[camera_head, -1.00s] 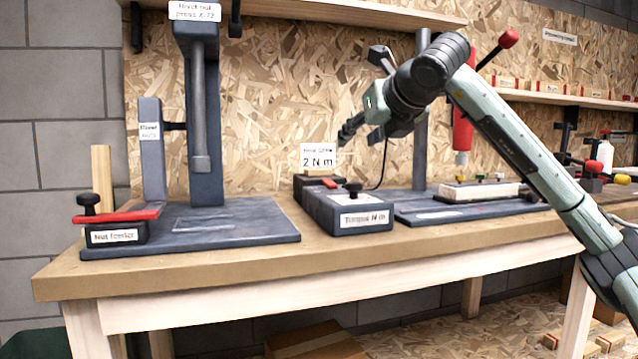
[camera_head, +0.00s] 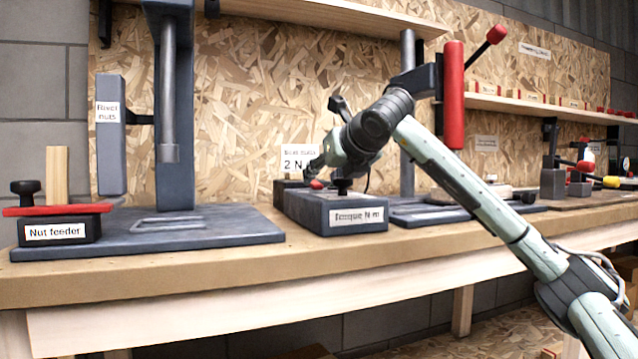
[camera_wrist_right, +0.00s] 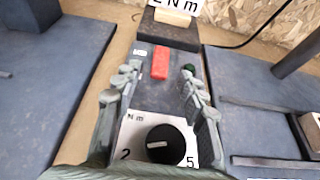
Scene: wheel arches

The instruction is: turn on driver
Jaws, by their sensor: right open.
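The driver (camera_head: 453,95) is a red cylinder standing upright on the post side of the bench, behind my right arm. The dark control box (camera_head: 310,212), labelled "Torque N m", sits on the bench. In the wrist view its top shows a red rocker switch (camera_wrist_right: 160,62), a small dark green lamp or button (camera_wrist_right: 188,70) and a black knob (camera_wrist_right: 166,144) on a white dial marked 2 and 5. My right gripper (camera_head: 317,166) is open and empty, pointing down over the box. In the wrist view its fingers (camera_wrist_right: 161,76) lie either side of the switch; contact cannot be told.
A "2 N m" sign (camera_head: 299,158) stands behind the box. A dark fixture plate (camera_head: 425,212) lies right of the box. The bench front edge is clear.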

